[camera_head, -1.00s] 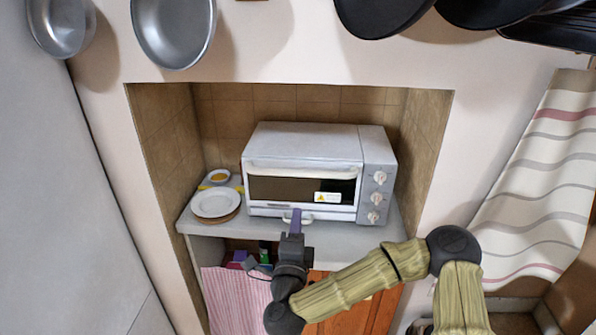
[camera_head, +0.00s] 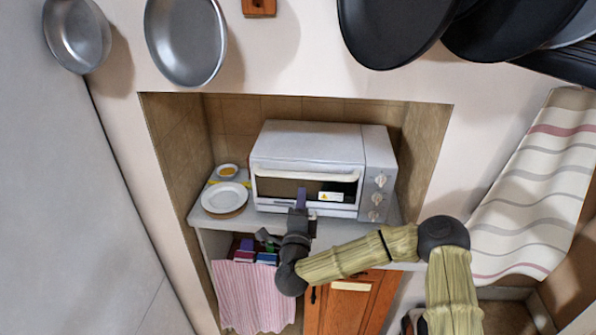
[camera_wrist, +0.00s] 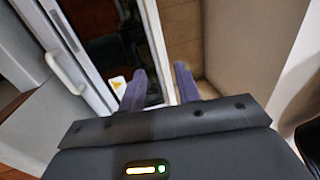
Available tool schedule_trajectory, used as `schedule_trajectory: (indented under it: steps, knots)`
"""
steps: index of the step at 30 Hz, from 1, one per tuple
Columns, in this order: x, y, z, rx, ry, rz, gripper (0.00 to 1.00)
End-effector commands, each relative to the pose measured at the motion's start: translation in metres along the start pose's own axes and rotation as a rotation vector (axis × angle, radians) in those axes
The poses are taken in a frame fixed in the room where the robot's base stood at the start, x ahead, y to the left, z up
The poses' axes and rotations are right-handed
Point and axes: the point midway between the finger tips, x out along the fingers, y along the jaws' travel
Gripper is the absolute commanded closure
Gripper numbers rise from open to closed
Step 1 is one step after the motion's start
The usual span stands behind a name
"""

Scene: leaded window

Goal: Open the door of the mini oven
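The white mini oven (camera_head: 308,145) sits in the wall niche. Its door (camera_head: 283,189), with a dark window and a yellow warning label, looks shut. A long white handle (camera_head: 305,174) runs along the door's top edge. My gripper (camera_head: 301,195) is in front of the door's lower middle, below the handle in the picture. In the wrist view my gripper (camera_wrist: 160,82) is open, its two purple fingers apart with nothing held. The door's white edge strip (camera_wrist: 154,40) runs into the gap between them; I cannot tell how near it is.
A white plate (camera_head: 225,197) and a small dish stand left of the oven. Control knobs (camera_head: 378,198) line its right side. The narrow counter and niche walls bound the space. Pans (camera_head: 186,40) hang above, and a striped towel (camera_head: 530,190) hangs at right.

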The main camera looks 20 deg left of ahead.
Motion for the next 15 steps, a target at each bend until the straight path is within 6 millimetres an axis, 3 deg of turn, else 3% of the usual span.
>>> schedule_trajectory:
  steps: [3, 15]
  knots:
    - [0.022, -0.003, 0.000, 0.000, 0.003, 0.000, 0.67]
    - [0.076, -0.003, 0.014, 0.004, -0.018, 0.001, 0.67]
